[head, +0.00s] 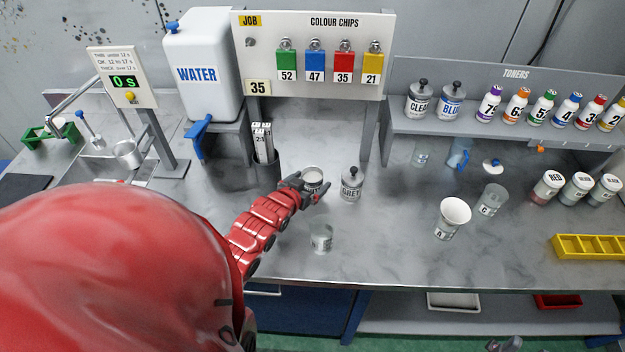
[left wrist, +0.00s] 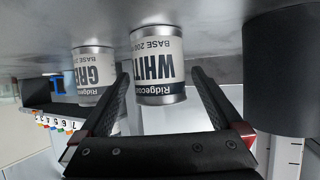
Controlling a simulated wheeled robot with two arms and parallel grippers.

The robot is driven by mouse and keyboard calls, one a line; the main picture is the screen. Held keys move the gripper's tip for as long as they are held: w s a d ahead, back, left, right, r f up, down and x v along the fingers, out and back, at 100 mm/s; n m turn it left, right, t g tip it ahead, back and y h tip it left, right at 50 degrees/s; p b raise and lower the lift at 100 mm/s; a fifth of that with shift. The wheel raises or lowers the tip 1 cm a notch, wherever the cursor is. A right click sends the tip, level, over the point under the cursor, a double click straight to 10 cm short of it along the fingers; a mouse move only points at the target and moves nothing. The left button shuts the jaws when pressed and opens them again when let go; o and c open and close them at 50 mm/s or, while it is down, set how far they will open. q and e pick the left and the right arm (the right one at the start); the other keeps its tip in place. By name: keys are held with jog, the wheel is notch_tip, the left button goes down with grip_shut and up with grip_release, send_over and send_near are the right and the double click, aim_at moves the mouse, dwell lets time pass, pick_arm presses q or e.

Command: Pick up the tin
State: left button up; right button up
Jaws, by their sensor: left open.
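The white tin (head: 312,174), labelled WHITE, stands open-topped on the grey bench. My left gripper (head: 309,190) is open, with its fingers on either side of the tin at bench level. The left wrist view is upside down and shows the white tin (left wrist: 158,66) between the open fingers (left wrist: 158,90); contact cannot be told. A second tin, the grey tin (head: 351,186), labelled GREY with a dark-knobbed lid, stands just right of the gripper; it also shows in the left wrist view (left wrist: 92,72). Only a dark bit of what looks like my right gripper (head: 506,344) shows at the bottom edge.
A dark holder with white strips (head: 264,172) stands just behind left of the gripper. A small clear cup (head: 321,239) stands in front. Cup A (head: 453,218) and cup C (head: 491,200) stand to the right, below the toner shelf (head: 500,128). The front bench middle is mostly clear.

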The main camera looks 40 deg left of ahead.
aim_at(317, 178)
pick_arm(q)
jog(key=p+x, duration=0.1)
jog(key=x, duration=0.2)
jog(key=shift+w+f+p, duration=0.25)
jog(key=shift+f+p, duration=0.05)
jog(key=shift+w+f, duration=0.35)
jog(key=shift+w, duration=0.05)
jog(key=shift+c, duration=0.2)
jog(key=c, duration=1.5)
jog(key=shift+c, duration=0.2)
